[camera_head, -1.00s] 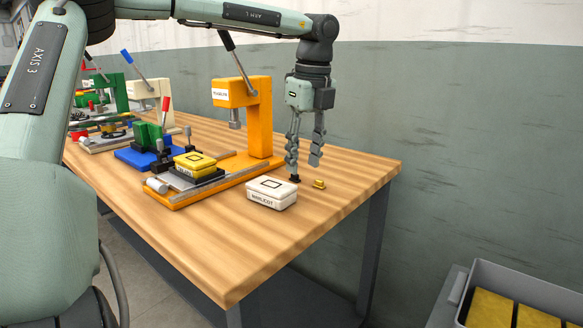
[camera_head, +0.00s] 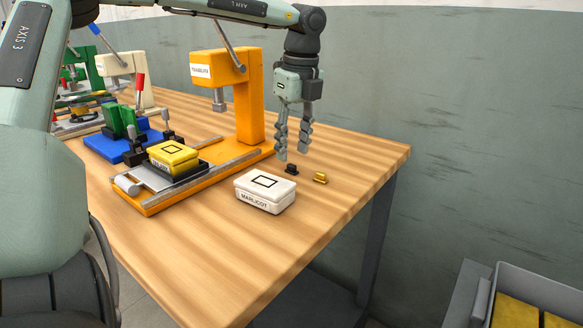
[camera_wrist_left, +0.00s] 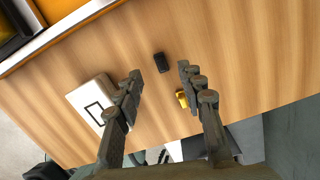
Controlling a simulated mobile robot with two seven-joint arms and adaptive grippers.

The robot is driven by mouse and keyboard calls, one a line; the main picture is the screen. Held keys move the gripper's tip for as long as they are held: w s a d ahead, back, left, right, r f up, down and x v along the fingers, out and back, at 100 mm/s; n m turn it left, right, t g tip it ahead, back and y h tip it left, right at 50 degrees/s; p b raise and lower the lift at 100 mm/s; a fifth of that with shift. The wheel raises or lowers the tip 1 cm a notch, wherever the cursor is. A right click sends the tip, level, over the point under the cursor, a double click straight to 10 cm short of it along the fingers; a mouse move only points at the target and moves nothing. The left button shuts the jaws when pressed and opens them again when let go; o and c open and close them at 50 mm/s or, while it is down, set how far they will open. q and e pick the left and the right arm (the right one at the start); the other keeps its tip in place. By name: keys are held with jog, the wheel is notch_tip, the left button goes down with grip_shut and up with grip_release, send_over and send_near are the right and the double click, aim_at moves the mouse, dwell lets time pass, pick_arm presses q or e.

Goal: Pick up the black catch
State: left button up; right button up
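The black catch (camera_head: 291,169) is a small dark piece lying on the wooden table, between the white tin and the brass catch. In the left wrist view the black catch (camera_wrist_left: 161,62) lies ahead of the fingertips, across the gap between them. My left gripper (camera_head: 292,154) points down just above and behind the black catch. Its fingers are apart with nothing between them, as the left wrist view (camera_wrist_left: 160,75) also shows. My right gripper is in neither view.
A brass catch (camera_head: 320,178) lies close to the right of the black one. A white tin (camera_head: 265,192) stands in front. An orange press (camera_head: 249,110) with a yellow tin (camera_head: 173,156) on its slide stands to the left. The table's front right is clear.

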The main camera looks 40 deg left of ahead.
aim_at(292, 164)
pick_arm(q)
notch_tip(292, 164, down, 3)
jog(key=shift+w+a+r, duration=0.1)
jog(key=shift+a, duration=0.05)
jog(key=shift+f, duration=0.4)
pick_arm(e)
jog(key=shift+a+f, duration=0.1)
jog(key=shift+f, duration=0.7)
pick_arm(q)
grip_shut()
